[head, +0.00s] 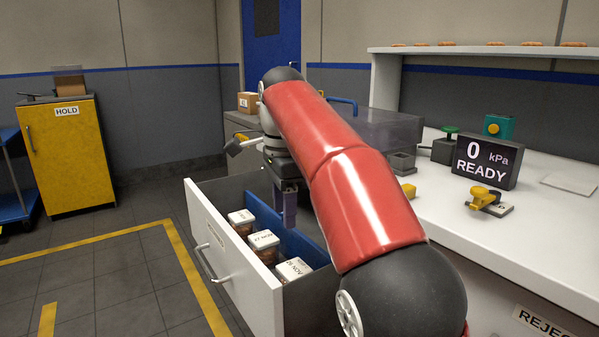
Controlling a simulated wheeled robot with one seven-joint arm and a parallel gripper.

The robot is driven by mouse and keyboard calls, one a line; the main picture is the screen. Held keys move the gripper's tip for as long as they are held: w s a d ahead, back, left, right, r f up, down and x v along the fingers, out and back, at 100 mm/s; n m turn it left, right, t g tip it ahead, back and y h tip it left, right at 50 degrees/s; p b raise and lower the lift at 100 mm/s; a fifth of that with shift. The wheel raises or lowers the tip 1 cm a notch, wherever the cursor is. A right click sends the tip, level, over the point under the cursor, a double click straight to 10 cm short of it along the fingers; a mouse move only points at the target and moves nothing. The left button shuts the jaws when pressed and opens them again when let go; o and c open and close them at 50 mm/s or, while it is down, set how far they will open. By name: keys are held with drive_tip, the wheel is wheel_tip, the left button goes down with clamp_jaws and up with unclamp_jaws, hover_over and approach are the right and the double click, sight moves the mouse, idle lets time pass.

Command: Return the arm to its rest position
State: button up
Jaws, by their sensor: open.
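My red and black arm (345,175) reaches from the lower right across the counter to above an open white drawer (228,262). My gripper (284,212) points down at the drawer's blue inner divider. Its fingers are seen edge-on and partly covered by the arm, and nothing shows held in it. Several white-lidded containers stand in a row in the drawer: a rear one (241,217), a middle one (264,240) and a front one (294,268). The arm hides part of the drawer's right side.
The white counter (535,215) holds a display (486,163) reading 0 kPa READY, a yellow-handled device (485,201) and a clear-lidded box (385,130). A shelf (480,50) bears several biscuits. A yellow HOLD cabinet (65,150) stands left. The floor between is clear.

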drive_tip(key=s+d+f+n+t, duration=0.25)
drive_tip(key=s+d+n, duration=0.35)
drive_tip(key=s+d, duration=0.5)
drive_tip(key=s+d+f+n+t, duration=0.1)
drive_tip(key=s+d+f+n, duration=0.2)
drive_tip(key=s+f, duration=0.3)
drive_tip(key=s+d+f+n+t, duration=0.2)
drive_tip(key=s+d+f+n, duration=0.2)
drive_tip(key=s+f, duration=0.3)
drive_tip(key=shift+f+n, duration=0.4)
drive_tip(key=shift+f, duration=0.5)
